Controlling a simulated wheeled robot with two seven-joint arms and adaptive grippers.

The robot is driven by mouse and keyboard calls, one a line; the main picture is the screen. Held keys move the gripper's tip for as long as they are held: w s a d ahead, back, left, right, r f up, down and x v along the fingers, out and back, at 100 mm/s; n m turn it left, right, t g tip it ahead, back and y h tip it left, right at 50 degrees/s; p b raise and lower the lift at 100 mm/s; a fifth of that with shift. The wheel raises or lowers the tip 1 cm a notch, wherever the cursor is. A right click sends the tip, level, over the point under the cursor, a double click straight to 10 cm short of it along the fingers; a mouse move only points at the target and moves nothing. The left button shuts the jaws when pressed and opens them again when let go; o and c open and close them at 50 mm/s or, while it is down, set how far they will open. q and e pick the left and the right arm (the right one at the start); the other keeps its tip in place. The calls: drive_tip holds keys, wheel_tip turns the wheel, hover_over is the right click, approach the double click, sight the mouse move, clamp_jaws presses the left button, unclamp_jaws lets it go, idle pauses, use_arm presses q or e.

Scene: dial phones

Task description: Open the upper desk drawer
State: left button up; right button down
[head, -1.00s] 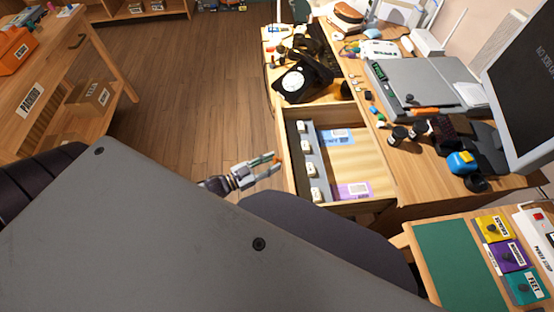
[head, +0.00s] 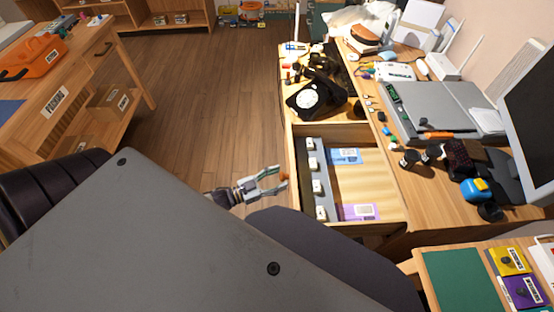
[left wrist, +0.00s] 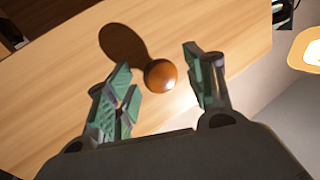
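The upper desk drawer (head: 293,183) is pulled out from the desk in the head view, with its inside showing. Its round brown knob (left wrist: 160,76) stands on the wooden drawer front (left wrist: 205,25) in the left wrist view. My left gripper (head: 280,180) is just outside the drawer front. In the left wrist view the fingers of my left gripper (left wrist: 163,92) are spread apart, with gaps on both sides of the knob, which lies at or just beyond the tips. My right gripper is not in view.
The drawer holds a grey strip with several white blocks (head: 313,163), a blue card (head: 345,156) and a purple card (head: 357,211). A black dial phone (head: 318,97) stands on the desk behind it. A green-topped surface (head: 460,280) is at lower right. Floor (head: 215,90) is clear at left.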

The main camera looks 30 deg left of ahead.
use_arm(q)
drive_tip(key=v, duration=1.2)
idle(0.7)
drive_tip(key=shift+f, duration=0.15)
idle(0.5)
